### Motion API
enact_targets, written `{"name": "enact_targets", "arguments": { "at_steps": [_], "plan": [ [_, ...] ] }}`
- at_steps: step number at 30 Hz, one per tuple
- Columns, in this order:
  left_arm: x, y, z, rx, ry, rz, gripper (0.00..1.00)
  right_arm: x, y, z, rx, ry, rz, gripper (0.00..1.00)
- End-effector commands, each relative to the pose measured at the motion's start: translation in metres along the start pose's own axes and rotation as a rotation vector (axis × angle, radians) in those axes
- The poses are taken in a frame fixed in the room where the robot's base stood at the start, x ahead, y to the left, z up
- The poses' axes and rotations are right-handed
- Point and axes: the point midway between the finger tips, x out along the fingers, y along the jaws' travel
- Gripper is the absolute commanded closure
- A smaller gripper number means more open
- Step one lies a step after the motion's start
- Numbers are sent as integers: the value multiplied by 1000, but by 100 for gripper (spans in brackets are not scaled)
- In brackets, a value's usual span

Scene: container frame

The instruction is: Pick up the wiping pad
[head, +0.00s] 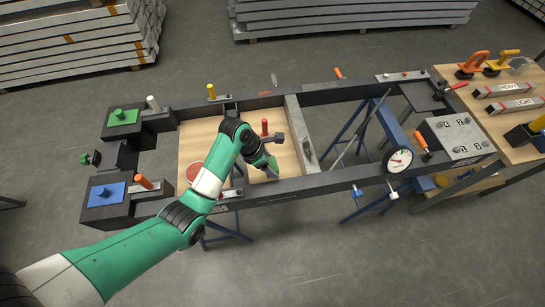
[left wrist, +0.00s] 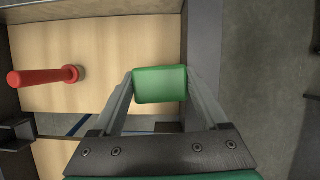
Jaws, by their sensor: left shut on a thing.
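The wiping pad (left wrist: 160,84) is a small green block. In the left wrist view it sits between the two fingers of my left gripper (left wrist: 160,88), which is shut on it. In the head view my left gripper (head: 262,164) is over the wooden panel (head: 188,150) inside the dark frame, with a bit of the green pad (head: 272,163) showing at its tip. Whether the pad touches the panel is hard to tell. My right gripper is not in view.
A red peg (left wrist: 45,76) stands on the panel left of the pad. The dark frame wall (left wrist: 200,50) is close on the right. In the head view, a dial gauge (head: 398,160) and a grey box (head: 455,135) are farther right.

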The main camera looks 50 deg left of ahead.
Motion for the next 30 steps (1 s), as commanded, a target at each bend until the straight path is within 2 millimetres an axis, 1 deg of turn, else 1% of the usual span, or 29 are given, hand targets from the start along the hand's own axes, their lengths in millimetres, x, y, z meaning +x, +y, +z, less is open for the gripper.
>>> {"name": "enact_targets", "arguments": {
  "at_steps": [1, 2, 5, 6, 12, 15, 18, 26, 27, 29, 30],
  "plan": [
    [-20, -10, 4, 2, -2, 0, 79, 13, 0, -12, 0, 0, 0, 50],
    [-29, -15, 5, 3, -2, 1, 79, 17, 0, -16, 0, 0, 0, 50],
    [-38, -40, -4, 3, 0, -2, 79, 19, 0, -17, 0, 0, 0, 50],
    [-37, -47, -8, 3, -2, 0, 79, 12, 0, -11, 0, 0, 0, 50],
    [-59, -80, -15, 2, -1, 0, 79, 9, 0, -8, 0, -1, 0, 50],
    [-66, -90, -17, 2, -1, 0, 79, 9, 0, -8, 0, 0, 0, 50],
    [-69, -95, -19, 0, 0, -1, 79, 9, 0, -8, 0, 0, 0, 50],
    [-70, -96, -19, -1, 0, -1, 79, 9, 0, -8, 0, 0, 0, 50],
    [-70, -96, -19, 0, 0, -1, 28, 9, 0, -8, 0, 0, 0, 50],
    [-70, -95, -19, 0, 0, -1, 39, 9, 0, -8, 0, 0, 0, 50],
    [-70, -95, -19, 0, 0, -1, 46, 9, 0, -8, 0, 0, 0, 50]
  ]
}}
